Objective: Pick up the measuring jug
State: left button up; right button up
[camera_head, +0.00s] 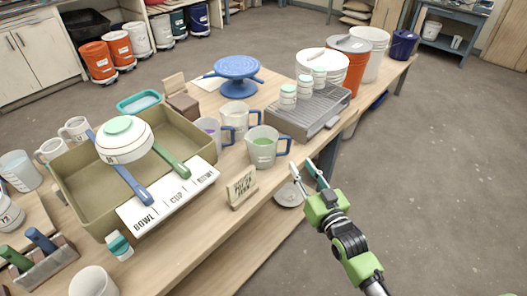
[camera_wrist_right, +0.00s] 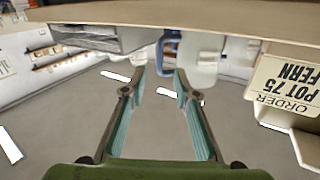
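A grey-white measuring jug (camera_head: 262,150) with green liquid and a blue handle stands upright near the table's front edge. Another jug (camera_head: 238,117) with a blue handle is just behind it, and a jug with purple contents (camera_head: 209,132) is to its left. My right gripper (camera_head: 305,171) is open and empty, off the table edge, to the right of and nearer than the green jug, apart from it. In the upside-down right wrist view the gripper (camera_wrist_right: 160,73) has its fingers spread, with a blurred jug and blue handle (camera_wrist_right: 168,50) beyond them. My left gripper is not visible.
An order sign (camera_head: 242,187) stands left of the gripper, at the table edge. A grey wire rack (camera_head: 310,112) with white jars is behind right. An olive tray (camera_head: 90,195) with a bowl across it fills the left. Open floor lies right of the table.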

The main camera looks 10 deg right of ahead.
aim_at(289, 147)
jog(key=w, duration=0.2)
jog(key=w+b, duration=0.1)
jog(key=w, duration=0.1)
jog(key=shift+w+a+f, duration=0.1)
jog(key=shift+a+f, duration=0.05)
jog(key=shift+a, duration=0.25)
jog(key=shift+w+b, duration=0.35)
jog(key=shift+b, duration=0.25)
jog(key=w, duration=0.1)
jog(key=w+b, duration=0.2)
jog(key=shift+w+a, duration=0.3)
jog(key=shift+w, duration=0.3)
jog(key=shift+s+r, duration=0.1)
jog(key=shift+r, duration=0.1)
jog(key=shift+c, duration=1.1)
grip_shut()
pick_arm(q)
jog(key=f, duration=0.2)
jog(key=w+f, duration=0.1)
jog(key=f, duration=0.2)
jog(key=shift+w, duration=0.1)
pick_arm(e)
jog(key=shift+r, duration=0.1)
